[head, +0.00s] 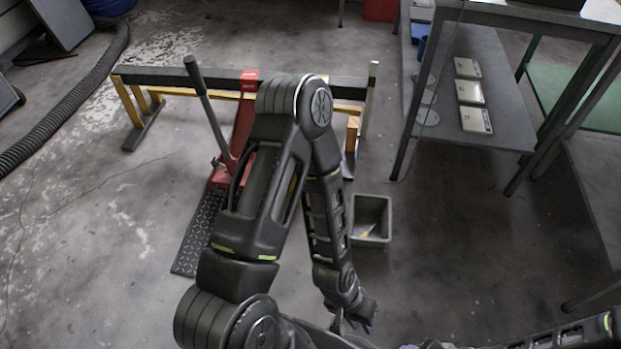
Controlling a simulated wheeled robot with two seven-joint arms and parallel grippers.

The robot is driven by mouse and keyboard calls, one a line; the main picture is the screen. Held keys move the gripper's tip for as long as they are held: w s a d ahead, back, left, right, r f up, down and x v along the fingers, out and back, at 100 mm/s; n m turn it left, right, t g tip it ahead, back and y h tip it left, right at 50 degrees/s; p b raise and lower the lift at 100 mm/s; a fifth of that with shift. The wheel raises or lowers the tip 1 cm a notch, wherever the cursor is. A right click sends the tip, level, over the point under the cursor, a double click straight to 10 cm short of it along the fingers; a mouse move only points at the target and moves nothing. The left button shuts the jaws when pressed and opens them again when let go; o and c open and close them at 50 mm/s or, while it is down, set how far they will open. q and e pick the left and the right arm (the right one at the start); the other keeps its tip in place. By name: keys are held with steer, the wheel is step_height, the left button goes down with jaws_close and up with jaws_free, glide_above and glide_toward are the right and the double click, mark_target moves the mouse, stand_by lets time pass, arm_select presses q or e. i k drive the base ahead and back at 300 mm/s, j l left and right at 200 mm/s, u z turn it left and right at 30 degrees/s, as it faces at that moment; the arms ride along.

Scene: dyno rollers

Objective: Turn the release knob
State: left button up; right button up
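A red jack (242,128) with a long dark lever handle (204,100) stands on the floor by a low beam. A small dark part (217,161) sticks out near the handle's base; I cannot tell whether it is the release knob. My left arm rises in front of the jack and hides much of it. My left gripper (352,324) points down near the bottom centre, well apart from the jack; its fingers are too small and dark to judge. My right arm lies along the bottom right edge, and its gripper is not clearly visible.
A black and yellow beam stand (160,76) runs behind the jack. A dark treadplate ramp (196,238) lies in front of it. A grey bin (386,212) stands right of my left arm. A metal table (520,20) with a lower shelf (505,110) stands at right. Left floor is mostly clear.

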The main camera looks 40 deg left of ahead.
mark_target(215, 162)
steer(key=u, duration=1.95)
